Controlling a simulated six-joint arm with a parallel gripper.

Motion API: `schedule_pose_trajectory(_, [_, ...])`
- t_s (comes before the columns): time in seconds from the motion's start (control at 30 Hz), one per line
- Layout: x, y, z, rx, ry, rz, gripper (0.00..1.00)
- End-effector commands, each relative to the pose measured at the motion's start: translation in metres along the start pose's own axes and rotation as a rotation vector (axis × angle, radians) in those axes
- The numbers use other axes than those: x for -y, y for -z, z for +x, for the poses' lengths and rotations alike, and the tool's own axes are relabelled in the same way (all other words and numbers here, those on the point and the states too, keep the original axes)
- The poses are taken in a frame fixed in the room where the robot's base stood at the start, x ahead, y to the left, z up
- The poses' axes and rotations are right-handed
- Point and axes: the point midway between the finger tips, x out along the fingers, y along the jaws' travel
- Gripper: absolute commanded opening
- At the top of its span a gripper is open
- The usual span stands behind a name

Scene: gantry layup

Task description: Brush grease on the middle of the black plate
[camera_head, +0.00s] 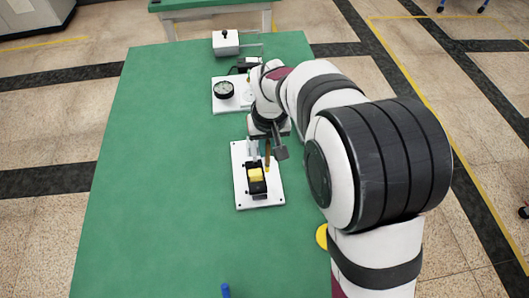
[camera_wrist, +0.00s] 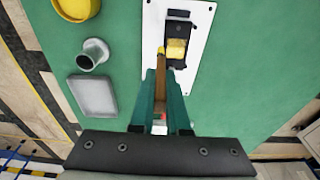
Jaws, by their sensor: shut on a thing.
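The black plate (camera_head: 257,189) lies on a white base plate (camera_head: 240,190) on the green table. A yellow block-like patch (camera_head: 255,174) covers part of its middle. The black plate also shows in the wrist view (camera_wrist: 179,29), with the yellow patch (camera_wrist: 176,49) at its near part. My gripper (camera_head: 261,149) is above the far end of the base plate. In the wrist view, my gripper (camera_wrist: 160,100) is shut on a brown-handled brush (camera_wrist: 160,77). The brush's yellow tip (camera_wrist: 161,50) appears just beside the yellow patch; whether it touches anything is unclear.
A white board with a black gauge (camera_head: 224,90) and a white box (camera_head: 226,43) stand farther back. A yellow round thing (camera_head: 322,236) is partly behind my arm. The wrist view shows a grey cup (camera_wrist: 93,54) and grey square (camera_wrist: 96,96). The table's left side is clear.

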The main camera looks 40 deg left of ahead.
Motion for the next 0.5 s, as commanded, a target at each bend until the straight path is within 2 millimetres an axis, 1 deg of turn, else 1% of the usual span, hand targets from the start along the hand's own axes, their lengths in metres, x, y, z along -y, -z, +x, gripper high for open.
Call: schedule_pose_trajectory(0.5, [0.000, 0.006, -0.046, -0.002, 0.000, 0.000, 0.00])
